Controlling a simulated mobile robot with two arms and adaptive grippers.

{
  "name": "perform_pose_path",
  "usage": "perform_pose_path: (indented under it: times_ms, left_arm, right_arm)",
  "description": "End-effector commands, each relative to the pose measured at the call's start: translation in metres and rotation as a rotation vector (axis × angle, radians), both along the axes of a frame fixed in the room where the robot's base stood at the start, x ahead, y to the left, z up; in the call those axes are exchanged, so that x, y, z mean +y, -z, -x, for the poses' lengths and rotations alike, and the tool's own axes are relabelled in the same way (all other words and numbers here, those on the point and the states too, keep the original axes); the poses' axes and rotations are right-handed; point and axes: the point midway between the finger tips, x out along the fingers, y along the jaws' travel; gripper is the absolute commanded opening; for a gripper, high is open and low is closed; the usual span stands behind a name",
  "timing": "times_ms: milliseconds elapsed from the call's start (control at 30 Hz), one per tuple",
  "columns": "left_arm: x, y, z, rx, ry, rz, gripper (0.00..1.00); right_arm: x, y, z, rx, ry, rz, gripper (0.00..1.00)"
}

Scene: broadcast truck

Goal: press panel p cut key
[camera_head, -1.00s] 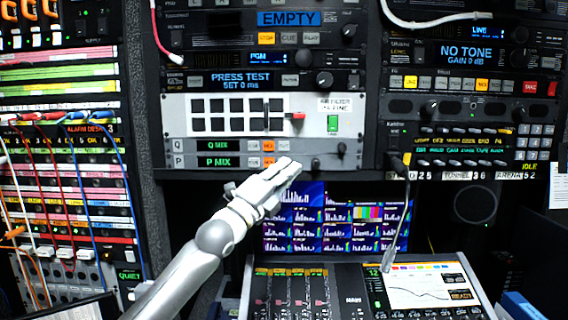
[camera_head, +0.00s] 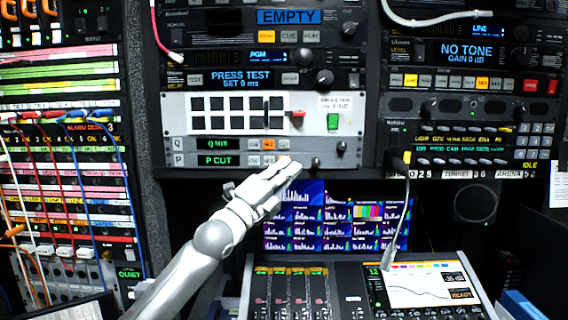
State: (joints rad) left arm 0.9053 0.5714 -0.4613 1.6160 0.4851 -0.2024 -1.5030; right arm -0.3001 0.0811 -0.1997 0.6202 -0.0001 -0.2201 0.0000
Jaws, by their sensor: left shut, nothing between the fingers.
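Panel P (camera_head: 180,160) is the lower of two thin grey strips on the middle rack. Its green display (camera_head: 217,160) reads P CUT. Small keys (camera_head: 254,160) sit right of the display; their labels are too small to read surely, so I cannot tell which is the cut key. None of the visible P keys shows orange. My left gripper (camera_head: 289,167) is shut and empty, with its fingertips at the right end of the P key row, partly covering it. I cannot tell whether they touch a key. My right gripper is out of view.
Panel Q (camera_head: 180,145), just above, reads Q MIX and has an orange-lit key (camera_head: 268,144). Monitors (camera_head: 325,235) and a mixing console (camera_head: 340,295) lie below. A cable (camera_head: 400,225) hangs to the right.

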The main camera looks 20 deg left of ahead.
Motion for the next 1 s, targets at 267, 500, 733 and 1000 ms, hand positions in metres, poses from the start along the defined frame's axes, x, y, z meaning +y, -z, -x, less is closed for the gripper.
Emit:
perform_pose_path:
  times_ms: [267,500,733,1000]
  left_arm:
    - [0.0,0.0,0.001,0.0,0.0,-0.001,0.0]
    - [-0.006,0.001,0.017,-0.001,0.002,-0.002,0.0]
    - [-0.012,0.001,0.039,0.0,0.002,-0.001,0.0]
    - [-0.014,0.0,0.049,0.0,-0.001,0.0,0.0]
  right_arm:
    - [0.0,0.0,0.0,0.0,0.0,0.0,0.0]
    - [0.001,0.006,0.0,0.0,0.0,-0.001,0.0]
    - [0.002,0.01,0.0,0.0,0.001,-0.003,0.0]
    - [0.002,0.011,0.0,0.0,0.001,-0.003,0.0]
